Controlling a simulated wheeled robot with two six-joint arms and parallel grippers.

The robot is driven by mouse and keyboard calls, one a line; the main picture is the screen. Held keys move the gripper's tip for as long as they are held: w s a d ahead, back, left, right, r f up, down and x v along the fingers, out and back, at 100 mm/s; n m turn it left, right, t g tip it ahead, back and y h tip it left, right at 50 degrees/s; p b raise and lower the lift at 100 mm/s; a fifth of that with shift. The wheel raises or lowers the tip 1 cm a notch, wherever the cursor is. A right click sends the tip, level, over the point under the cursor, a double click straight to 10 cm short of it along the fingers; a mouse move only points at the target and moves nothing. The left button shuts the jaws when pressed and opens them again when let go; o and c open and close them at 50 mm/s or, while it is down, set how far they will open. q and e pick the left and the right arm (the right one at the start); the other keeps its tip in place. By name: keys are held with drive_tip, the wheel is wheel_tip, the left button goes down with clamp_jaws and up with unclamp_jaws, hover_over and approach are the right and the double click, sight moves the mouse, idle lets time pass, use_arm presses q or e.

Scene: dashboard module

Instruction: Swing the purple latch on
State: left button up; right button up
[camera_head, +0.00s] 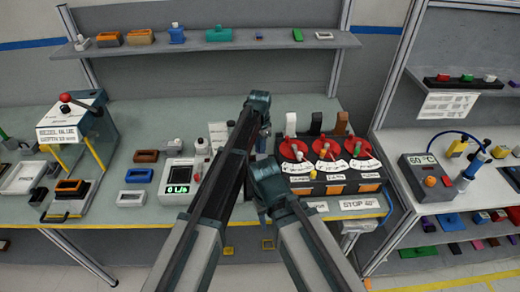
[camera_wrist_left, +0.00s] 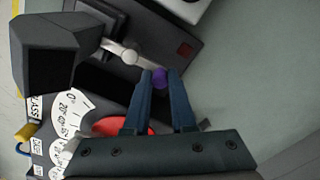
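The purple latch (camera_wrist_left: 160,78) shows in the left wrist view as a small round knob on the dark side of a unit. It fills the gap between the fingertips of my left gripper (camera_wrist_left: 160,74), one finger on each side, so the gripper looks shut on it. In the head view my left gripper (camera_head: 263,138) is beside the left end of the dial unit (camera_head: 335,175); the latch is hidden there. My right gripper (camera_head: 262,214) is low in front of the bench near its edge; its fingers are mostly hidden by its wrist.
In the left wrist view a pale round-ended lever (camera_wrist_left: 130,57) and a dark angular block (camera_wrist_left: 48,50) are close to my left gripper. Left of the arms in the head view stands a meter with a green display (camera_head: 178,189). The shelf (camera_head: 240,42) runs behind.

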use_arm(q)
drive_tip(key=o, duration=0.5)
drive_tip(key=shift+c, duration=0.2)
wheel_tip(320, 180, up, 14)
drive_tip(key=p, duration=1.4)
drive_tip(key=shift+f, duration=0.15)
